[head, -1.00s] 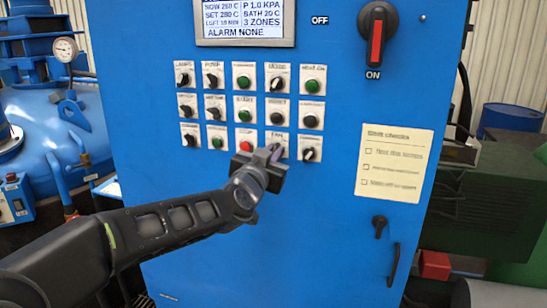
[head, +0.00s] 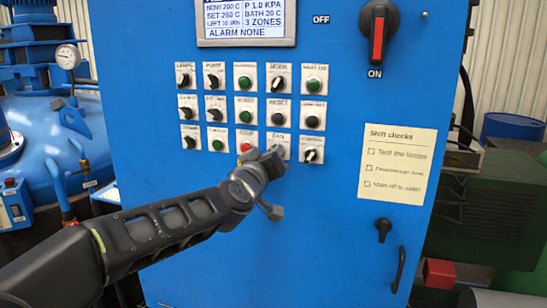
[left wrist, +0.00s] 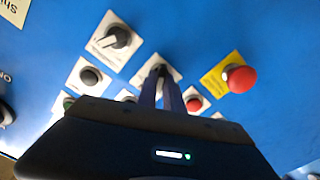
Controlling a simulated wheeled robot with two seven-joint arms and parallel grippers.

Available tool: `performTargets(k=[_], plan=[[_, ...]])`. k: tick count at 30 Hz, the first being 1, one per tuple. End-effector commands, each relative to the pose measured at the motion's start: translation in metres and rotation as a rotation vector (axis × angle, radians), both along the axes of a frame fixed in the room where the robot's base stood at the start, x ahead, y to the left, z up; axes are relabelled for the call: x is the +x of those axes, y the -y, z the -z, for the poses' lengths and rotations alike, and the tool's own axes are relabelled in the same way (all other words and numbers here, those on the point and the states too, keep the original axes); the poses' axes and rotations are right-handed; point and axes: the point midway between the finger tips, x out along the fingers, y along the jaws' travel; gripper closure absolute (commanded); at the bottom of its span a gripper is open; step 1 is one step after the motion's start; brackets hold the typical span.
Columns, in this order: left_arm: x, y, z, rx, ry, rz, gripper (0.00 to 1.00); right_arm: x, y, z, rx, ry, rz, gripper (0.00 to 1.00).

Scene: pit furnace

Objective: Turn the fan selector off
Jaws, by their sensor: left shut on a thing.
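The fan selector's white plate (head: 280,137) is in the bottom row of the blue cabinet's panel, fourth from the left. My left gripper (head: 275,156) is in front of it and hides its knob in the head view. In the left wrist view, the two fingers (left wrist: 161,84) are close together and shut on the selector's knob. Part of its plate (left wrist: 146,76) shows around the fingertips. The knob's pointing direction is hidden by the fingers. My right gripper is in neither view.
A selector with a white mark (head: 313,156) is just right of the fan selector, and a red button (head: 246,146) is just left. A red mushroom button on a yellow plate (left wrist: 240,78) shows in the left wrist view. A large black-and-red switch (head: 378,33) is above right.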

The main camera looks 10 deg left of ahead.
Motion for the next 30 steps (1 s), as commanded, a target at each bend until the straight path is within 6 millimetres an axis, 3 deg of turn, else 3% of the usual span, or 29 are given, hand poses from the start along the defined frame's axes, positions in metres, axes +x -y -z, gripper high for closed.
performTargets(k=[14,15,22,30], plan=[[0.0,0.0001,0.0002,-0.021,-0.002,0.0,1.0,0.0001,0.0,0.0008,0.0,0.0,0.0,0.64],[0.0,0.0,0.0001,-0.021,-0.002,0.0,0.86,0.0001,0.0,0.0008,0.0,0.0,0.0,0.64],[0.0,-0.0001,0.0,-0.019,-0.001,0.0,0.67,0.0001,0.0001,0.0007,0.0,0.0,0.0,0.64],[-0.001,-0.0002,0.0,-0.018,-0.001,0.0,0.67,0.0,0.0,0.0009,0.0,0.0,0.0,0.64]])
